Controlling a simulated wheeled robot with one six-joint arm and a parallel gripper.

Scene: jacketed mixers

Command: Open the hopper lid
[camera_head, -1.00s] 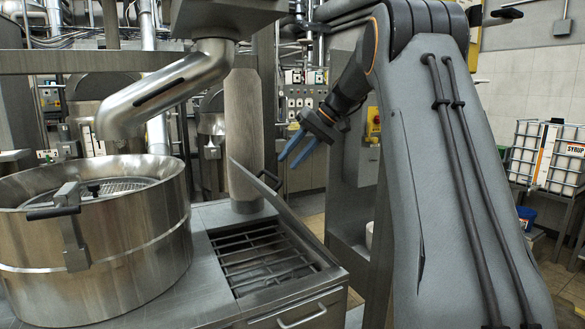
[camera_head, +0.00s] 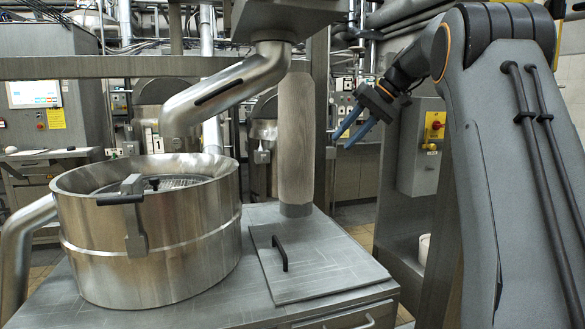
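The hopper lid (camera_head: 325,262) is a flat grey metal plate with a black bar handle (camera_head: 280,253) near its left side. It lies flat and closed on the metal housing, right of the large steel drum, and hides the opening beneath it. My gripper (camera_head: 344,141) has two blue fingers that are spread apart with nothing between them. It hangs in the air above and behind the lid in the picture, well clear of the handle.
The round steel drum (camera_head: 150,240) stands left of the lid, with a curved pipe (camera_head: 225,88) above it. A vertical column (camera_head: 296,140) rises just behind the lid. A control box (camera_head: 421,146) is at the right, and a screen panel (camera_head: 33,93) at the far left.

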